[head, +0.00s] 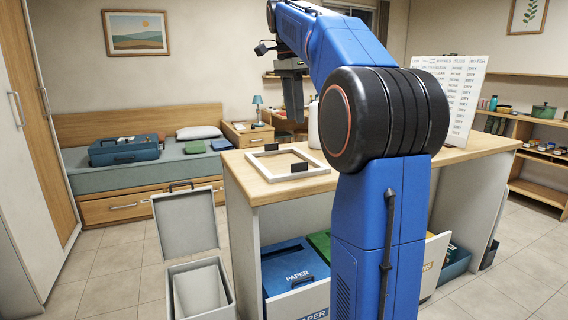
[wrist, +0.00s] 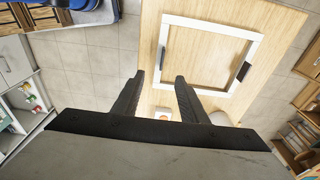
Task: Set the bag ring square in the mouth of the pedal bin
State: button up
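The bag ring is a flat white square frame (head: 262,173) with two black tabs, lying on the wooden counter top, near its left end in the head view. In the wrist view the ring (wrist: 212,23) lies ahead of the fingers, apart from them. The pedal bin (head: 172,290) stands on the floor at the lower left in the head view, its lid (head: 186,221) upright and a pale liner inside its open mouth. My gripper (wrist: 160,92) is open and empty, with a clear gap between its dark fingers. In the head view it hangs above the counter, partly hidden by my arm.
The counter (head: 268,192) has pull-out bins below, one a blue paper bin (head: 290,268). A white bottle (head: 314,127) and a white list board (head: 463,95) stand on the counter. A bed (head: 90,176) with a blue case lies behind the pedal bin. Tiled floor is clear at the left.

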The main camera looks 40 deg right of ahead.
aim_at(301, 172)
jog(key=f, duration=0.5)
jog(key=d+f, duration=0.1)
jog(key=f, duration=0.5)
jog(key=d+f, duration=0.1)
jog(key=f, duration=0.5)
jog(key=shift+s+d+f, duration=0.1)
jog(key=shift+s+d, duration=0.05)
jog(key=shift+s, duration=0.05)
grip_shut()
